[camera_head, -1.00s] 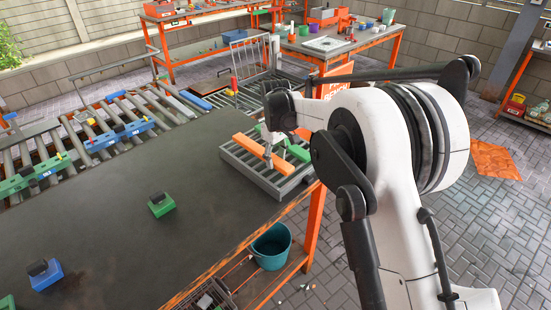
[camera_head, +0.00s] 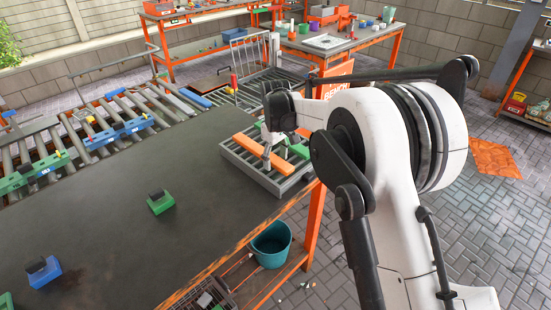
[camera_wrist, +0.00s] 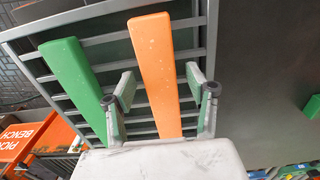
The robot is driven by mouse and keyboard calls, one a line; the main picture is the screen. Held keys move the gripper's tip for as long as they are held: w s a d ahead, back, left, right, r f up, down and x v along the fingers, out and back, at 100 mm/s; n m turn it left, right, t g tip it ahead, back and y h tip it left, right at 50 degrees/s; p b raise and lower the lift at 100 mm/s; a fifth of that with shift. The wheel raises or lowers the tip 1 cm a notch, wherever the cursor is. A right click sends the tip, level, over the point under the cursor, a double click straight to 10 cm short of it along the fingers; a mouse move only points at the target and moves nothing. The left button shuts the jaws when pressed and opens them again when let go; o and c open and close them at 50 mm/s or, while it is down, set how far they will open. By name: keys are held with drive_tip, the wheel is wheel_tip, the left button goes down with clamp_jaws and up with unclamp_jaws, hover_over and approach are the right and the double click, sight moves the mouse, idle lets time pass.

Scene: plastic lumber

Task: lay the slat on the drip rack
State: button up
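The drip rack (camera_head: 238,168), a grey slatted frame, sits at the right end of the dark bench. An orange slat (camera_head: 245,147) lies across it, with a green slat (camera_head: 299,150) beside it. My gripper (camera_head: 268,150) is low over the rack and hides part of the orange slat. In the wrist view the orange slat (camera_wrist: 155,60) runs between the fingers of my gripper (camera_wrist: 160,82), with gaps on both sides; the fingers are open. The green slat (camera_wrist: 75,75) lies left of the fingers, and the rack bars (camera_wrist: 110,38) show behind both.
A green block (camera_head: 160,203) and a blue block (camera_head: 44,273), each with a dark top, stand on the bench. Roller conveyors (camera_head: 70,125) carry blue and green fixtures behind it. A teal bucket (camera_head: 271,245) is below the front edge.

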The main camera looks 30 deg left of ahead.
wheel_tip(320, 180, up, 12)
idle(0.8)
drive_tip(key=shift+d, duration=0.1)
drive_tip(key=d+r+m+t, duration=0.15)
drive_tip(key=d+r, duration=0.35)
drive_tip(key=d, duration=0.6)
drive_tip(key=d+r+m+y, duration=0.1)
drive_tip(key=d+r+m, duration=0.3)
drive_tip(key=d, duration=0.8)
drive_tip(key=d+r+m+t, duration=0.1)
drive_tip(key=d+r+m, duration=0.1)
drive_tip(key=d+r, duration=0.65)
drive_tip(key=s+d+f+m+t, duration=0.1)
drive_tip(key=s+d+f+m, duration=0.1)
drive_tip(key=s+d, duration=0.5)
drive_tip(key=s+d+f+m+t, duration=0.2)
drive_tip(key=s+d+f, duration=0.3)
drive_tip(key=d, duration=0.8)
drive_tip(key=s+d+f+m+t+h, duration=0.1)
drive_tip(key=s+d+f+m, duration=0.3)
drive_tip(key=s+d, duration=0.6)
drive_tip(key=shift+s+d+t+b, duration=0.15)
drive_tip(key=shift+t+b, duration=0.2)
drive_tip(key=shift+b, duration=0.05)
drive_tip(key=shift+m, duration=0.25)
